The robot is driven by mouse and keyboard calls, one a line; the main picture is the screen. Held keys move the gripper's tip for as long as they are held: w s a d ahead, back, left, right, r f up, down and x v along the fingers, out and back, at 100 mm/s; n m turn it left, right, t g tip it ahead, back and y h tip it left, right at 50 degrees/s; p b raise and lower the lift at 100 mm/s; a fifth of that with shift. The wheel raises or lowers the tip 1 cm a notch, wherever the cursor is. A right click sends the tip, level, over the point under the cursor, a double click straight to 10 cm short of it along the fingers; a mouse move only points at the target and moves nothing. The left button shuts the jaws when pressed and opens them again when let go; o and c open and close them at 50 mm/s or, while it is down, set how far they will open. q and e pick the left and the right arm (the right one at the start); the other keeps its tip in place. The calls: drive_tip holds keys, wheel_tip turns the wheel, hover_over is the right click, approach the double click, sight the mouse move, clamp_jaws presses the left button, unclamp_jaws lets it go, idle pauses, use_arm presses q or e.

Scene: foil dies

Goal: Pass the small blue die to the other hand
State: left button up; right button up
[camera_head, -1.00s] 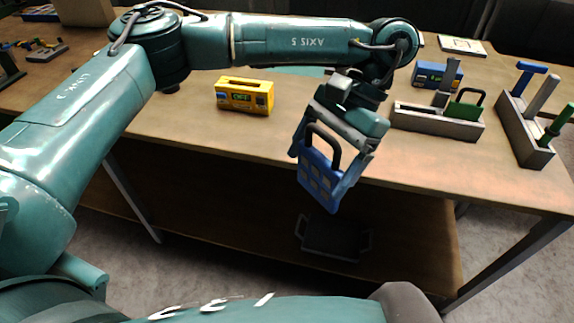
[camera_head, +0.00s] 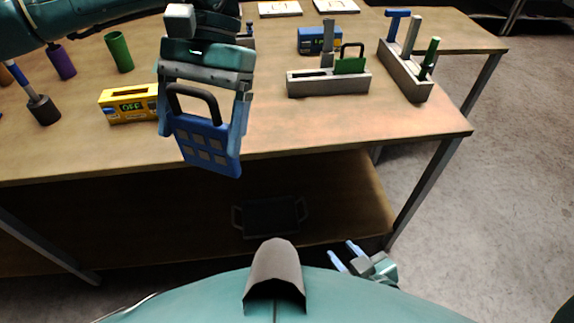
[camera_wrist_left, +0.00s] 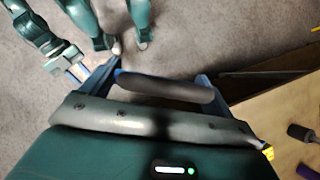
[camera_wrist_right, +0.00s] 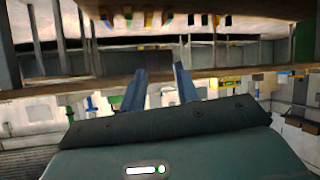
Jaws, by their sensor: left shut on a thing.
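The small blue die (camera_head: 208,146) is a flat blue plate with greyish square cells and a dark loop handle. My left gripper (camera_head: 203,120) is shut on it and holds it upright in front of the table's front edge. In the left wrist view the die's dark handle (camera_wrist_left: 165,88) spans between the fingers, and its plate is mostly hidden. My right gripper (camera_head: 346,255) is low at the bottom right of the head view, apart from the die. In the right wrist view its two fingers (camera_wrist_right: 160,84) stand apart with nothing between them.
A dark tray (camera_head: 270,217) lies on the lower shelf. The space between my grippers looks clear.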

drive_tip(key=shift+o, duration=0.8)
drive_tip(key=w+a+r+n+t+y, duration=0.1)
drive_tip(key=w+a+r+n+y, duration=0.1)
drive_tip(key=r+n, duration=0.5)
drive_tip(key=shift+w+a+r+t, duration=0.35)
drive_tip(key=shift+w+a, duration=0.5)
drive_tip(key=shift+w, duration=0.35)
drive_tip(key=m+g+y, duration=0.5)
drive_tip(key=m+y, duration=0.5)
drive_tip(key=m, duration=2.6)
approach(239, 160)
drive_tip(key=x, duration=1.2)
drive_tip(key=shift+w+a+f, duration=0.1)
drive_tip(key=shift+w+a, duration=0.05)
drive_tip(key=shift+a, duration=0.1)
drive_tip(key=shift+c, duration=0.2)
